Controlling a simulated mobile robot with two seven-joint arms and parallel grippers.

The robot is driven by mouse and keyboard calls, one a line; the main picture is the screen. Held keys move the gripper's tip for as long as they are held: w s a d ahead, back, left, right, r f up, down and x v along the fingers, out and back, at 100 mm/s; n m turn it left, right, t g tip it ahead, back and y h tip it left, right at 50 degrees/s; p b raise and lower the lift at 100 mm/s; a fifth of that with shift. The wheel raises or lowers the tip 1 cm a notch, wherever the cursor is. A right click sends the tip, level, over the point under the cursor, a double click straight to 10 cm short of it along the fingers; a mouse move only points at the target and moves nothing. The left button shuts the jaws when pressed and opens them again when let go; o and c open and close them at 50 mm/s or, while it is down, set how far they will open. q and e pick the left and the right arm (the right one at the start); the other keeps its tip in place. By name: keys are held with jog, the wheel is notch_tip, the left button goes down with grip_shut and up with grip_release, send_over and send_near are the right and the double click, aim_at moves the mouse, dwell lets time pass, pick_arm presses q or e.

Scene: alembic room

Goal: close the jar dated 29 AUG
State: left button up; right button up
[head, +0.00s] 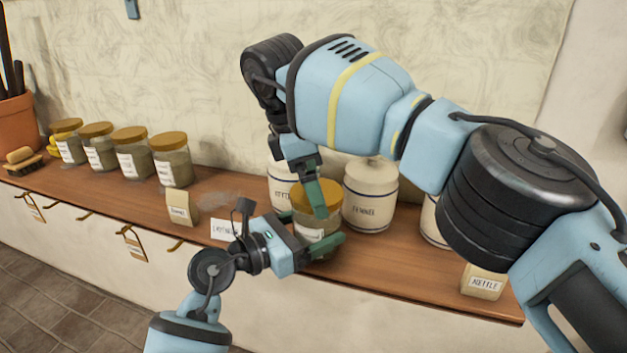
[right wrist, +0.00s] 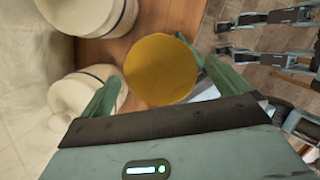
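A glass jar (head: 304,231) with a mustard-yellow lid (head: 302,197) stands on the wooden shelf, right of centre in the head view. Its label is mostly hidden, so I cannot read a date. My left gripper (head: 308,229) comes in low from the left, its green fingers on either side of the jar's body, seemingly closed on it. My right gripper (head: 308,187) reaches down from above. In the right wrist view the round lid (right wrist: 161,70) lies between its two spread fingers (right wrist: 163,82); whether they touch it is unclear. The lid looks level on the jar.
Several lidded jars (head: 171,160) stand at the shelf's left. Cream canisters (head: 371,195) stand close behind and right of the jar. A small box (head: 183,208) and a white card (head: 224,229) are left of it. A NETTLE box (head: 483,282) sits near the right front edge.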

jog(key=shift+r, duration=2.2)
